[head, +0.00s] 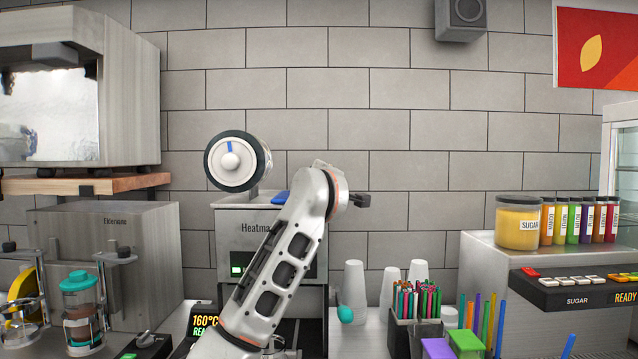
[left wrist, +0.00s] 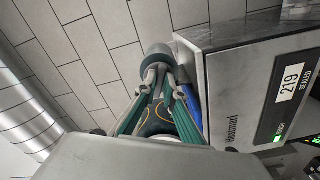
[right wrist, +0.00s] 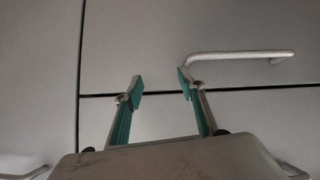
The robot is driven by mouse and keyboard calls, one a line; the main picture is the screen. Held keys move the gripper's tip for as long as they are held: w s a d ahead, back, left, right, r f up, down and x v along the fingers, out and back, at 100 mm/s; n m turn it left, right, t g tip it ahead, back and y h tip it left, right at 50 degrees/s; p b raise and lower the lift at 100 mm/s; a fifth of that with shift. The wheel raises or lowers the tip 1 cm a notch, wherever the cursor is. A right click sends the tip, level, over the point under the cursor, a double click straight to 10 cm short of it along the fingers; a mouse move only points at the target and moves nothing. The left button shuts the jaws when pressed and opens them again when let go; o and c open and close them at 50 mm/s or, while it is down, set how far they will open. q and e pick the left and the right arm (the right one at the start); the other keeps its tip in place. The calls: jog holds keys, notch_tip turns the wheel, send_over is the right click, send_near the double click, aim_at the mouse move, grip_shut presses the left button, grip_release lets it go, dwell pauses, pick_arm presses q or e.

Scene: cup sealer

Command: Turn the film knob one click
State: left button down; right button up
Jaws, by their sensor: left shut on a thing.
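In the head view, a film roll (head: 228,167) with a white face, a blue mark and a round centre hub sits above the Heatmart sealer (head: 262,222). My left arm crosses the sealer's front, and its wrist is at the sealer's upper right, so it hides part of the top. In the left wrist view, my left gripper (left wrist: 163,75) is shut on a grey round knob (left wrist: 155,52) just past the sealer's top corner. The knob's mark or angle does not show. My right gripper (right wrist: 160,88) is open and empty, in front of plain cabinet fronts.
A blue part (left wrist: 190,110) lies close beside the left fingers at the sealer's top. White cups (head: 354,283) and a straw holder (head: 415,330) stand right of the sealer. A cabinet handle (right wrist: 240,54) is near the right gripper.

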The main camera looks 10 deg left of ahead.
pick_arm(q)
jog(key=shift+f+m, duration=0.1)
jog(key=shift+m, duration=0.3)
jog(key=c, duration=2.1)
grip_release()
jog(key=shift+c, duration=0.2)
jog(key=s+d, duration=0.2)
jog(key=s, duration=0.9)
jog(key=shift+s+d, duration=0.25)
jog(key=shift+s, duration=0.15)
